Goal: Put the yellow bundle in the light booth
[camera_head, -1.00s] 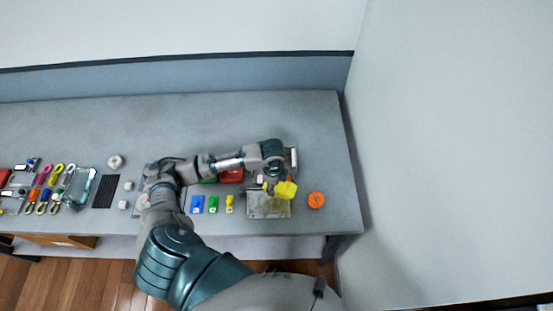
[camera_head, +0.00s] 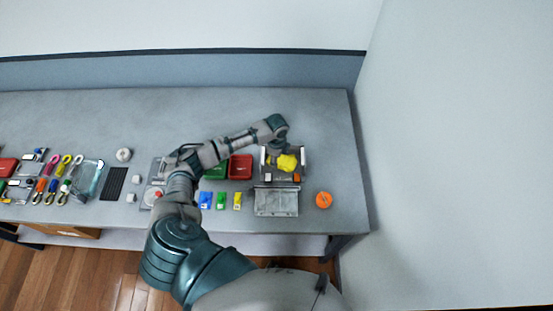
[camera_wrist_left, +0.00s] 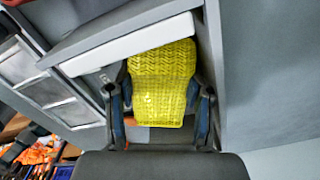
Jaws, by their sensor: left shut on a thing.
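The yellow bundle (camera_head: 288,163) is in my left gripper (camera_head: 284,153), which is shut on it. In the left wrist view the woven yellow bundle (camera_wrist_left: 163,85) sits between the two dark fingers, its far end close to a white bar. The light booth (camera_head: 303,164) is a small grey open frame with side walls near the right end of the table. In the head view the bundle overlaps the booth's opening, between its side walls. I cannot tell whether it touches the floor of the booth. My right gripper is not in view.
A grey metal tray (camera_head: 276,202) stands in front of the booth, with an orange disc (camera_head: 324,200) to its right. Red (camera_head: 240,168) and green (camera_head: 215,171) bins stand left of the booth. Several coloured tags and straps lie further left. The table's back is clear.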

